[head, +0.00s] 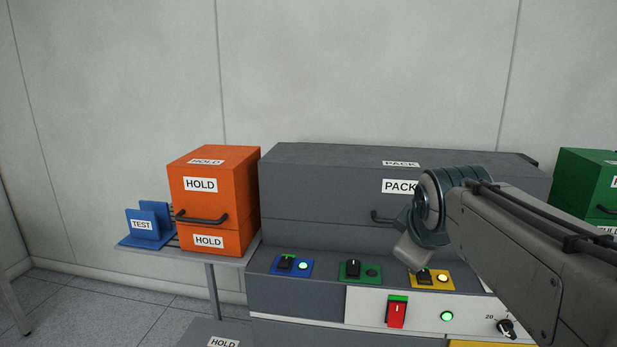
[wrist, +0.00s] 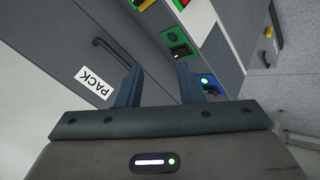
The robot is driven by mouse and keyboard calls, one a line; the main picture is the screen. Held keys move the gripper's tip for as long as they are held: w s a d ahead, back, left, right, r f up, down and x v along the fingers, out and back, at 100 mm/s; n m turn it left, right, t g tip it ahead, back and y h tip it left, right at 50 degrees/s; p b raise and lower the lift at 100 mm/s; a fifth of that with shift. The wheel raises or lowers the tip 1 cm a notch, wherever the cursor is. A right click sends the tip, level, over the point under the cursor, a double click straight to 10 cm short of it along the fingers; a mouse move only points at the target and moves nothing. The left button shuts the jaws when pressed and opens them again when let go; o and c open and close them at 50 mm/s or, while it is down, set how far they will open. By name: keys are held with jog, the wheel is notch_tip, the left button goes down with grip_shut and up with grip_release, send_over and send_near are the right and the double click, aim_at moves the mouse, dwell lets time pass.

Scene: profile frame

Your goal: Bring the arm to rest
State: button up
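My arm (head: 545,255) reaches in from the right in the head view, its wrist in front of the grey PACK box. My gripper (wrist: 158,82) shows in the wrist view with its two dark fingers apart and nothing between them. Beyond the fingers are the grey box front with its PACK label (wrist: 95,86), its handle (wrist: 111,52) and the switch panel. The fingertips appear clear of any surface, though the exact gap cannot be told. In the head view the fingers are hard to make out.
The grey PACK box (head: 320,190) stands behind a panel with blue (head: 302,268), green (head: 350,262) and yellow (head: 440,284) switch plates, a red switch (head: 396,312) and a dial (head: 505,328). An orange HOLD box (head: 225,170), blue TEST stand (head: 142,224) and green box (head: 580,180) flank it.

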jog(key=s+a+m+g+p, duration=0.1)
jog(key=s+m+g+p, duration=0.2)
jog(key=s+p, duration=0.4)
jog(key=s+a+r+m+g+y+p, duration=0.1)
jog(key=s+a+m+g+p, duration=0.1)
jog(key=s+m+p, duration=0.4)
jog(key=s+p, duration=0.2)
jog(key=p, duration=0.2)
jog(key=shift+r+m+g, duration=0.2)
jog(key=shift+m+g, duration=0.1)
jog(key=shift+g, duration=0.1)
dwell(0.6)
